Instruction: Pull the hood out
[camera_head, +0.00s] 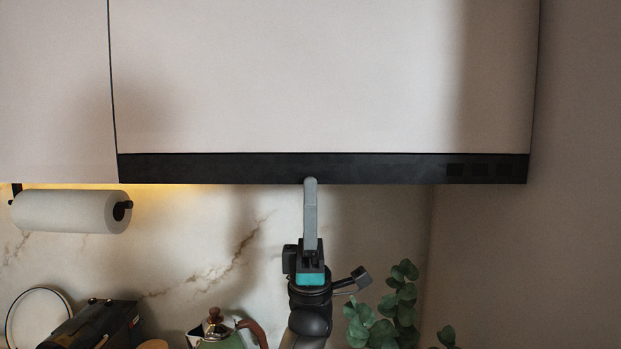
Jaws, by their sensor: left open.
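The hood (220,168) is a long, thin black strip along the bottom of the pale upper cabinet. Its front looks level with the cabinet face. Several dark buttons sit at its right end. My left gripper (310,183) points straight up from below, seen edge-on, with its fingertips at the lower edge of the hood near the middle. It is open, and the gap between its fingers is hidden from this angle. I cannot tell whether the fingertips touch the hood. My right gripper is out of view.
A paper towel roll (68,211) hangs under the cabinet at the left. A green kettle (222,338), a black appliance (95,326) and a leafy plant (392,310) stand below. A side wall (525,265) closes off the right. The space directly under the hood is otherwise free.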

